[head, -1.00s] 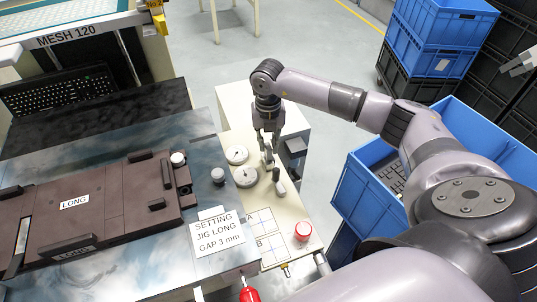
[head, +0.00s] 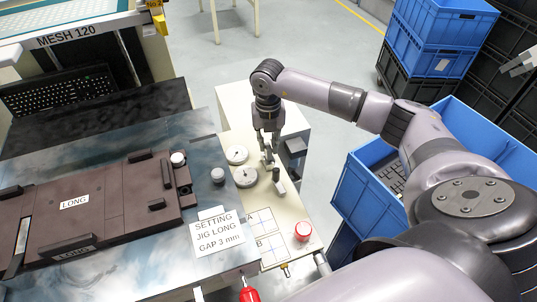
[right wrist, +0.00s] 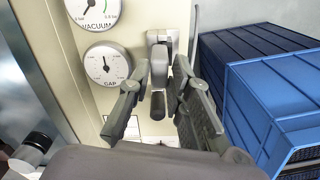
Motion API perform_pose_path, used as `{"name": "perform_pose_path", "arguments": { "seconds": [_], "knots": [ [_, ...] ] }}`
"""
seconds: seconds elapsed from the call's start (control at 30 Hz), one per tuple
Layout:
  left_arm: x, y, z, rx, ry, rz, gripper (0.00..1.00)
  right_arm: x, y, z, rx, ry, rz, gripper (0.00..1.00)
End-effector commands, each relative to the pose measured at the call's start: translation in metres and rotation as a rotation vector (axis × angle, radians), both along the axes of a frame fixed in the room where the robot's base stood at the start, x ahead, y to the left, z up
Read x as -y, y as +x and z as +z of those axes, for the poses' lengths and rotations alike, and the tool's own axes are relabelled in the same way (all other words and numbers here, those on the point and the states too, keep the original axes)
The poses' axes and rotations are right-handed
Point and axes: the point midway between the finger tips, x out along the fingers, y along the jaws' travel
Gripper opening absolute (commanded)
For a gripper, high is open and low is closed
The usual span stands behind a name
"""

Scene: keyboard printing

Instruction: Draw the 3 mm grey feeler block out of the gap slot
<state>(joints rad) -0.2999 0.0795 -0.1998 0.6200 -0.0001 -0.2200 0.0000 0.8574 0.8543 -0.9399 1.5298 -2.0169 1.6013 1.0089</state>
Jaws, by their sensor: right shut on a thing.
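My right gripper (head: 268,148) reaches down over the cream panel beside the two round gauges. In the right wrist view its two fingers (right wrist: 160,72) close in on a small grey piece, which I take to be the feeler block (right wrist: 158,55). A dark rounded grip (right wrist: 158,104) shows between the fingers. My left gripper is not in view.
The vacuum gauge (right wrist: 98,14) and gap gauge (right wrist: 108,64) lie close left of the fingers. A dark upright knob (head: 279,184) and a red button (head: 303,231) are on the panel. A blue crate (head: 350,196) stands to the right.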

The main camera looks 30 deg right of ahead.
Motion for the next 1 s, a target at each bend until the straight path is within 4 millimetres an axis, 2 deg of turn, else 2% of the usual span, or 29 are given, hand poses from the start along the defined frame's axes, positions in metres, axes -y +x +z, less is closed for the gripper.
{"name": "perform_pose_path", "arguments": {
  "seconds": [0.47,1.0],
  "knots": [
    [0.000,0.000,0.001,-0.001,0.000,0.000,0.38,0.000,0.001,0.002,0.003,0.002,-0.003,0.00],
    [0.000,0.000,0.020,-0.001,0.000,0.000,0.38,0.000,0.002,0.031,0.008,0.002,-0.005,0.00]
  ]
}}
